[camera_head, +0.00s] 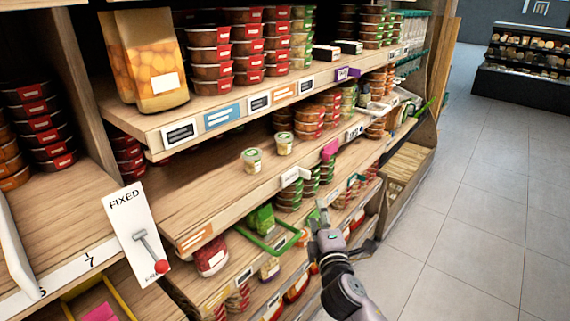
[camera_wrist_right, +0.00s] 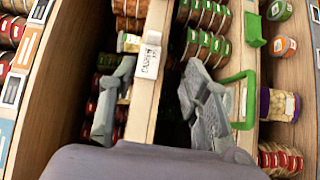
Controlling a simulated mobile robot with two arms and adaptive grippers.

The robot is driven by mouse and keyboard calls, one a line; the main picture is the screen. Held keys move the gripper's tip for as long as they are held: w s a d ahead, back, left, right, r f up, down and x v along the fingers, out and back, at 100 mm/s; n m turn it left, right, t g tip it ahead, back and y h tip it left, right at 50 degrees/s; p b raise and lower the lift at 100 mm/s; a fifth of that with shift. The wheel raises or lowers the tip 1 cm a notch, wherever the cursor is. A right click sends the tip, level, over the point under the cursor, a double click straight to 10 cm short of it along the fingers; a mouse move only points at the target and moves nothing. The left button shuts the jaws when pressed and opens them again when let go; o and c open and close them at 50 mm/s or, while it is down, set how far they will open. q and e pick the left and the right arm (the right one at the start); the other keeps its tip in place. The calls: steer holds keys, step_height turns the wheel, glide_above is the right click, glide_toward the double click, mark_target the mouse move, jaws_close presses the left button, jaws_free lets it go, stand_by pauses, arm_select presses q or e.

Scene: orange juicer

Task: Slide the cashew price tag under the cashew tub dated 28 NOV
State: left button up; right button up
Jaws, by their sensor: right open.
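Two small pale tubs with green lids, the left one (camera_head: 251,160) and the right one (camera_head: 284,144), stand on the middle shelf in the head view. Their dates are too small to read. A white tag (camera_head: 295,177) sits at that shelf's front edge. In the wrist view a white tag with dark print (camera_wrist_right: 148,62) shows on a shelf edge, beyond and between my fingers; its wording is not clearly legible. My right gripper (camera_head: 338,226) is in front of the shelves, below and right of the tag. Its fingers (camera_wrist_right: 160,92) are apart and empty. My left gripper is out of view.
A green-framed tray (camera_head: 268,243) juts from the lower shelf near my right gripper. A "FIXED" sign with a red-knobbed lever (camera_head: 138,230) stands at left. A pink tag (camera_head: 330,150) sticks out farther along. The middle shelf is bare around the tubs. Open floor lies right.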

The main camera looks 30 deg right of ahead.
mark_target(308, 177)
steer(key=x, duration=0.5)
steer(key=p+x, duration=0.1)
steer(key=x, duration=0.5)
steer(key=r+p+x, duration=0.1)
steer(key=x, duration=0.5)
steer(key=shift+w, duration=0.1)
steer(key=shift+c, duration=0.3)
jaws_close()
